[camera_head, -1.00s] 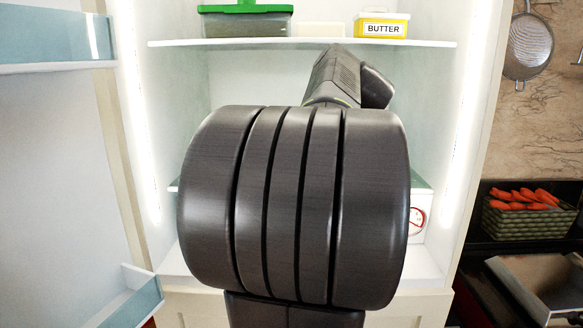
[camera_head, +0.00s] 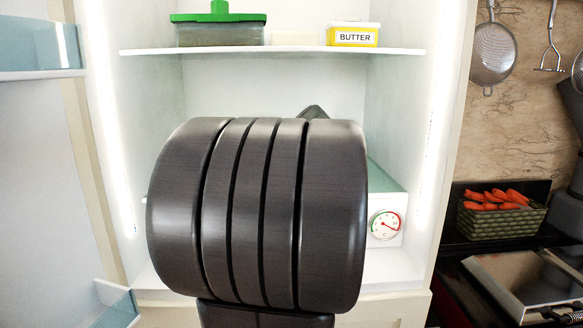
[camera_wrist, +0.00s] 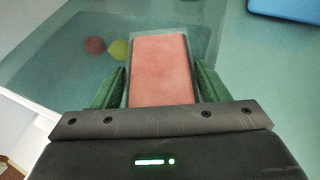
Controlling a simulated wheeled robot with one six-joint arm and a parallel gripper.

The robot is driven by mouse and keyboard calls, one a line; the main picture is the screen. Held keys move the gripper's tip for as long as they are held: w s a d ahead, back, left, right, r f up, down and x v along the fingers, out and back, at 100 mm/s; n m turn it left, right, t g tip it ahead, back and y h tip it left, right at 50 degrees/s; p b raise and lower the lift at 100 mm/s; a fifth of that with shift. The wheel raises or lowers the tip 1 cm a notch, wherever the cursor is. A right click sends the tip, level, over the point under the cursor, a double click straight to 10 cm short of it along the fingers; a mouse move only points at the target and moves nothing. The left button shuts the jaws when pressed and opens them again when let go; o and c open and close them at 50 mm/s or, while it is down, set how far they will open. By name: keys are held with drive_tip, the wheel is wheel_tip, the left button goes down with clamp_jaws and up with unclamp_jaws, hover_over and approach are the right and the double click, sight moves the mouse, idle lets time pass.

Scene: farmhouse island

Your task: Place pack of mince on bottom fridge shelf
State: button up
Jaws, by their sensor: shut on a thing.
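The pack of mince (camera_wrist: 161,72), a pink-red block in a clear-edged tray, shows in the wrist view. My gripper (camera_wrist: 161,80) is shut on it, with a green finger along each long side. Below the pack is a greenish glass surface (camera_wrist: 225,80); I cannot tell whether the pack touches it. The open fridge fills the middle of the head view, with an upper shelf (camera_head: 290,49) and a white bottom surface (camera_head: 390,270). My dark arm covers the middle of the fridge there, hiding my gripper and the pack.
A green-lidded container (camera_head: 220,32) and a butter box (camera_head: 353,35) stand on the upper shelf. A white box with a dial (camera_head: 386,226) stands low at the right. Reddish (camera_wrist: 95,46) and yellow-green (camera_wrist: 118,50) round things show through the glass. The open door (camera_head: 40,150) is at left.

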drive_tip(key=shift+f, duration=0.1)
drive_tip(key=o, duration=1.2)
drive_tip(key=shift+o, duration=0.2)
drive_tip(key=b+v, duration=0.1)
drive_tip(key=v, duration=1.1)
drive_tip(key=shift+b, duration=0.35)
